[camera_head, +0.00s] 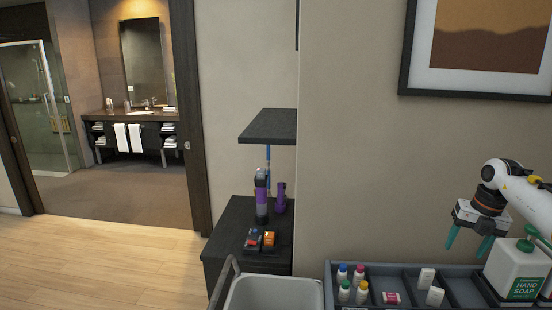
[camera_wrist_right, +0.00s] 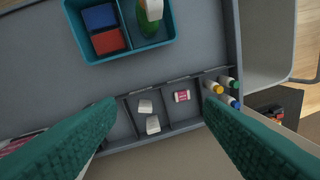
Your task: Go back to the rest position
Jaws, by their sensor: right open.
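My right gripper (camera_head: 468,243) is at the right of the head view, pointing down above the back of a grey divided tray (camera_head: 415,270), left of and apart from the hand soap jug. Its two teal fingers are spread with nothing between them. In the right wrist view the open fingers (camera_wrist_right: 160,115) frame the tray's compartments from above. These compartments hold two small white boxes (camera_wrist_right: 148,116) and a pink-and-white item (camera_wrist_right: 181,96). My left gripper is in neither view.
The white hand soap jug (camera_head: 513,272) stands close to my right gripper. Small capped bottles (camera_head: 345,290) fill the tray's left compartment. A teal caddy (camera_wrist_right: 165,46) with blue and red items shows in the wrist view. A dark side table (camera_head: 235,222) stands left. Wall space above the tray is clear.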

